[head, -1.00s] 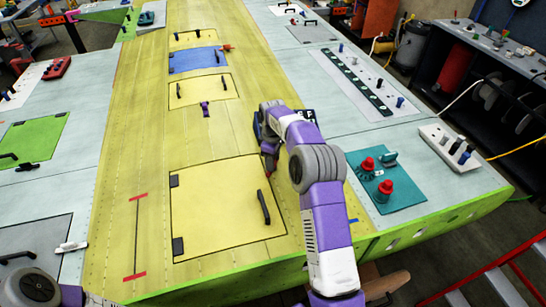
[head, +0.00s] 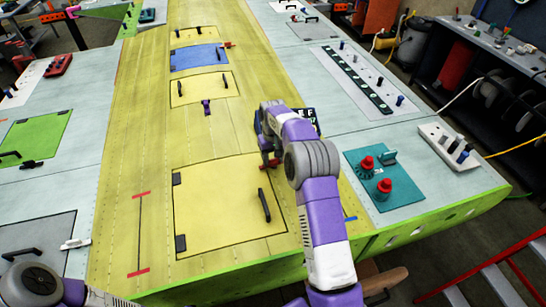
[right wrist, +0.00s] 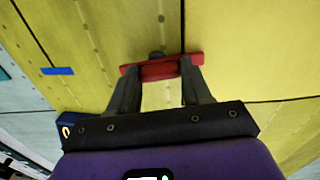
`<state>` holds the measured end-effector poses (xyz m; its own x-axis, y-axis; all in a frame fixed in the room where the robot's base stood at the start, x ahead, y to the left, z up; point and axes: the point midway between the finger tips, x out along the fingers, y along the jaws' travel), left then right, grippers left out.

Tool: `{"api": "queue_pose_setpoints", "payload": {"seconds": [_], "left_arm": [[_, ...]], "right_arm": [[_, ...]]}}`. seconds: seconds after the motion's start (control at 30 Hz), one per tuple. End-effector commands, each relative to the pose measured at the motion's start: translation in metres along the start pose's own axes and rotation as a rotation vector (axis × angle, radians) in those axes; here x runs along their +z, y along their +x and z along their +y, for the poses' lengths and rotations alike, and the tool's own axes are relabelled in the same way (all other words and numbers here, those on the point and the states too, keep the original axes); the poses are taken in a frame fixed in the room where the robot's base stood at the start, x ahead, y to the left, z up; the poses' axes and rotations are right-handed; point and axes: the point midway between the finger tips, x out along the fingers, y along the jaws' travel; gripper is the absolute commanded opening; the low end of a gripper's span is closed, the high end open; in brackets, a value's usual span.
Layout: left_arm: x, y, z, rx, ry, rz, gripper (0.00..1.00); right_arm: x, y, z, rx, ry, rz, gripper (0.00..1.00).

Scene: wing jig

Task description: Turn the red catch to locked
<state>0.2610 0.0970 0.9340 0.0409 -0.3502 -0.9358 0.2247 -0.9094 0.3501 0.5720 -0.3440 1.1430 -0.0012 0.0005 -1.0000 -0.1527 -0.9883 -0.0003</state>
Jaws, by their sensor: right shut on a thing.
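The red catch (head: 270,162) lies by the upper right corner of the large yellow panel (head: 220,210), partly hidden by my right arm in the head view. It also shows in the right wrist view (right wrist: 160,70) as a red bar with a dark pivot, lying crosswise to the fingers. My right gripper (right wrist: 160,80) is shut on this red catch, one finger on each part of the bar. In the head view the right gripper (head: 268,152) is mostly hidden by its own wrist. My left gripper is out of view; only part of the left arm shows at bottom left.
The yellow panel has a black handle (head: 264,205). A teal plate (head: 384,179) with red knobs stands right of my right arm. A second red catch (head: 229,44) sits by the blue panel (head: 200,58). A red ladder (head: 490,270) stands at lower right.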

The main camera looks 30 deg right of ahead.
Motion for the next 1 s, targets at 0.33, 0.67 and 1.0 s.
{"api": "queue_pose_setpoints", "payload": {"seconds": [0.33,0.67,1.0], "left_arm": [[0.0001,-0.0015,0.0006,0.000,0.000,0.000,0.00],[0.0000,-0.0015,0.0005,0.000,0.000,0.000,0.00],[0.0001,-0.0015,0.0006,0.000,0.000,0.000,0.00]], "right_arm": [[-0.0017,-0.0024,0.0008,0.002,0.093,0.007,0.18],[-0.0019,-0.0025,0.0009,0.001,0.102,0.008,0.18],[-0.0012,-0.0014,0.0005,0.001,0.100,0.004,0.74]]}}
